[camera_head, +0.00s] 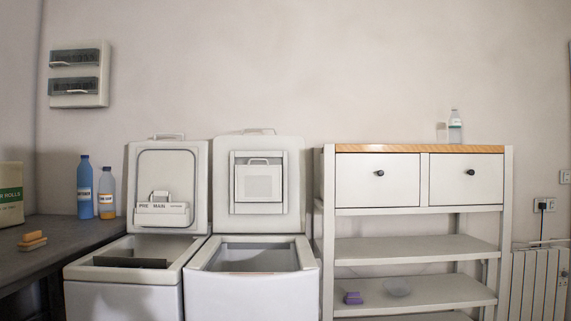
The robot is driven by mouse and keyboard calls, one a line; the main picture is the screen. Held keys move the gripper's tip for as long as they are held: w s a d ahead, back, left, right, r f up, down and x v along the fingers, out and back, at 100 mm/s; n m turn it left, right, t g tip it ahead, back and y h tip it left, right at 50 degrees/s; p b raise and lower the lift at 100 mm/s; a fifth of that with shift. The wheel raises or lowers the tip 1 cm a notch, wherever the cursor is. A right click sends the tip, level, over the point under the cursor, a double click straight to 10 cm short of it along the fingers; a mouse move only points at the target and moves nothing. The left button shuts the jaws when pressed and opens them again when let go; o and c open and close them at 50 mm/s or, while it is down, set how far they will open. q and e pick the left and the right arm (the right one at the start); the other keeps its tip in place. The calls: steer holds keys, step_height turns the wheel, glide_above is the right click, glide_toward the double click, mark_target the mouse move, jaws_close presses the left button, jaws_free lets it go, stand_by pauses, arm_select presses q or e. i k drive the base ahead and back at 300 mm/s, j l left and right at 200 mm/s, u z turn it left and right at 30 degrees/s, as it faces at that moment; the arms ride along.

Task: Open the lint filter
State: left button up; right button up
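Two top-loading machines stand side by side with their lids raised. On the inside of the right machine's lid (226,207) is a square framed white panel (259,183) with a small handle at its top; it looks like the lint filter. It sits within its frame, and a darker grey gap shows around it. I cannot tell if it is tilted out. The left machine's lid (198,185) carries a detergent dispenser (162,214) marked PRE and MAIN. Neither of my grippers is in view.
The left machine's tub (100,246) and the right machine's tub (204,257) are open. A shelf unit with two drawers (376,178) stands close at right.

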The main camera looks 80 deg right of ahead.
mark_target(253, 183)
steer(key=z, duration=2.4)
steer(key=i+j+z, duration=0.15)
steer(key=j, duration=0.25)
steer(key=j+z, duration=0.15)
steer(key=j, duration=0.2)
steer(key=i, duration=0.05)
